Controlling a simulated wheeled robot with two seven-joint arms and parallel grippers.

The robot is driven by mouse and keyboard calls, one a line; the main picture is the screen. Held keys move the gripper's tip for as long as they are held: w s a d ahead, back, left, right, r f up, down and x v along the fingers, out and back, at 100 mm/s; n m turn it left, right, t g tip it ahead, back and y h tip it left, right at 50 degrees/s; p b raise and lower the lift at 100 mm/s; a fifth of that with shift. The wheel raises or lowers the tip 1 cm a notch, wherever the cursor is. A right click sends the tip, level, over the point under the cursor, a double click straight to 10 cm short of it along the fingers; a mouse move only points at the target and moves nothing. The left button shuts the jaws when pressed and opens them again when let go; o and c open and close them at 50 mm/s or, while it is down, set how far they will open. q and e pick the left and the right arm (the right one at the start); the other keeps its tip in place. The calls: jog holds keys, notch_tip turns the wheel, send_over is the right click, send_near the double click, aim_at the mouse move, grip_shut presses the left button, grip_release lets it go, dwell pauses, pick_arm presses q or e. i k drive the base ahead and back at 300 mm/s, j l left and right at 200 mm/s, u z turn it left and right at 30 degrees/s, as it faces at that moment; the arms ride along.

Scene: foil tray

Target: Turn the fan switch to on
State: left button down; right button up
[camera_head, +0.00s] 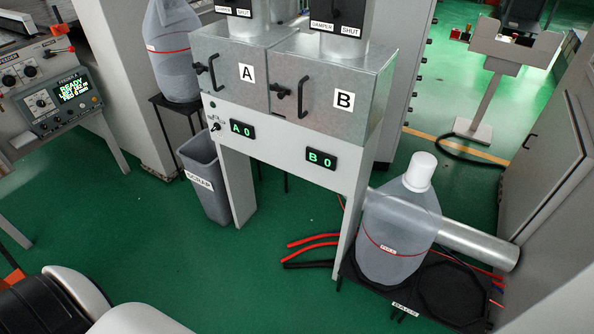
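A grey two-box unit stands at the centre, with box A (228,88) and box B (322,98). On the left end of its front panel is a small black switch (216,127) with tiny markings around it. It may be the fan switch, but its label and its position are too small to read. To its right are two green displays, reading A 0 (242,129) and B 0 (320,159). Neither of my grippers is in view; only parts of my own body show at the lower left.
A grey scrap bin (205,178) stands below the switch, by the unit's left leg. A clear bag labelled full (395,240) sits at the right on a black rack, beside a metal duct (470,240). Red hoses (313,240) lie on the floor. The green floor in front is open.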

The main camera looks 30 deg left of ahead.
aim_at(217, 127)
jog(key=u, duration=1.5)
